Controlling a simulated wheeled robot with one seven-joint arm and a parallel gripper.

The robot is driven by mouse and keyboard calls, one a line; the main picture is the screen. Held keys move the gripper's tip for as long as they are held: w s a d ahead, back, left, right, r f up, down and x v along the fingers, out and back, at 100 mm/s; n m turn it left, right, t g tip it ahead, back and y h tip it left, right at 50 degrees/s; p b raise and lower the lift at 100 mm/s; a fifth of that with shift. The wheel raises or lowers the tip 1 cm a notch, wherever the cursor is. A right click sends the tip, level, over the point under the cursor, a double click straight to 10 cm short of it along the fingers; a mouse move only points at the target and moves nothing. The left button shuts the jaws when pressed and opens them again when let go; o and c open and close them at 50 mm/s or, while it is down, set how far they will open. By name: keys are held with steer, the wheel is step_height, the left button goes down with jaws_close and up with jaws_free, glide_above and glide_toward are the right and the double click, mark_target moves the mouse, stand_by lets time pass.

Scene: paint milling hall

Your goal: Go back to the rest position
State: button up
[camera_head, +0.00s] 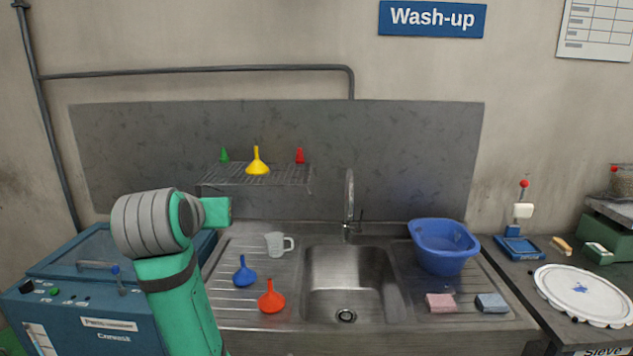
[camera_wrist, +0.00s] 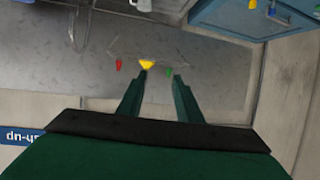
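My gripper (camera_wrist: 162,73) shows in the wrist view with its two dark green fingers apart and nothing between them. That view is upside down. Beyond the fingertips are the wire shelf's yellow funnel (camera_wrist: 147,64), a red cone (camera_wrist: 119,64) and a green cone (camera_wrist: 169,71), all apart from the fingers as far as I can tell. In the head view my green arm rises at the left, in front of the blue cabinet; the gripper's fingers cannot be made out there.
A jug (camera_head: 276,244), blue funnel (camera_head: 244,272) and orange funnel (camera_head: 271,298) stand on the left drainboard. A blue basin (camera_head: 443,262), pink sponge (camera_head: 440,303) and blue sponge (camera_head: 491,303) are right. A blue cabinet (camera_head: 110,305) stands left.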

steer(key=w+d+f, duration=0.1)
steer(key=d+f, duration=0.1)
steer(key=f, duration=0.9)
steer(key=w+d+f, duration=0.1)
steer(key=d+f, duration=0.1)
steer(key=f, duration=1)
steer(key=s+d+f, duration=0.3)
steer(key=s+f, duration=0.2)
steer(key=f, duration=0.5)
steer(key=s+d+f, duration=0.4)
steer(key=s+f, duration=0.2)
steer(key=f, duration=0.4)
steer(key=s+d+f+t, duration=0.1)
steer(key=s+d+f, duration=0.3)
steer(key=s, duration=0.5)
steer(key=s+d+f, duration=0.2)
steer(key=s+f, duration=0.3)
steer(key=s, duration=0.4)
steer(key=s+d+r, duration=0.2)
steer(key=s, duration=0.8)
steer(key=s+d+r+m+t+h, duration=0.1)
steer(key=s+d+r, duration=0.1)
steer(key=s, duration=0.9)
steer(key=shift+d+r+h, duration=0.25)
steer(key=shift+d+h, duration=0.05)
